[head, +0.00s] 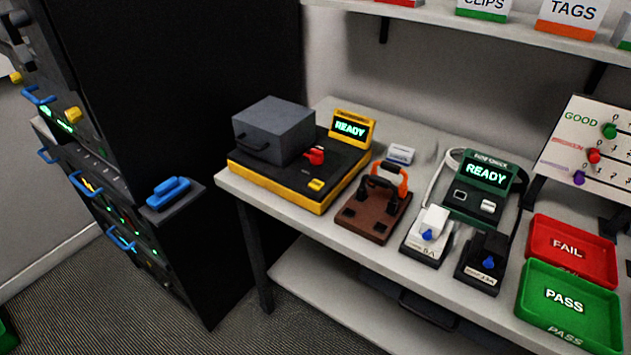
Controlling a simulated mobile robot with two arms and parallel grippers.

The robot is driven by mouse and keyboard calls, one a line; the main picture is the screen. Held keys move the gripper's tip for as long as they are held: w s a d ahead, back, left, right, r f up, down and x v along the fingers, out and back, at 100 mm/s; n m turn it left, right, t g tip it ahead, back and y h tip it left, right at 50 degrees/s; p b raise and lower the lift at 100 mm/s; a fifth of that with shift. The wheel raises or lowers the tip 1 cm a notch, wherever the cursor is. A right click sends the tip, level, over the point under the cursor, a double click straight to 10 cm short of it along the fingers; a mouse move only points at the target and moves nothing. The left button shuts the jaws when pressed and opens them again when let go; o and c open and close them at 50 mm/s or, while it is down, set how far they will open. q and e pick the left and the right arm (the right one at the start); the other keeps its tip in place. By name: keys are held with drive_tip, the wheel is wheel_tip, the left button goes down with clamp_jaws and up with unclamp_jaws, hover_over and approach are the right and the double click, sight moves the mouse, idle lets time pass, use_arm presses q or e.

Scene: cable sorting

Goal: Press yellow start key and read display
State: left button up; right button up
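A black-topped tester with a yellow base (300,198) stands at the left end of the bench. A small yellow key (316,185) sits on its top near the front right. Its yellow-framed display (350,127) reads READY in bright green letters. A grey box with a handle (274,130) covers the left part of the tester's top. A red part (314,156) sits beside the box. A second, green device (480,187) further right also has a display reading READY. Neither gripper is in view.
A brown block with black and orange loops (374,212) stands right of the tester. Two units with blue knobs, a red FAIL tray (540,262) and a green PASS tray (533,304) follow rightward. A dark cabinet (190,70) stands left. A shelf (430,22) hangs above.

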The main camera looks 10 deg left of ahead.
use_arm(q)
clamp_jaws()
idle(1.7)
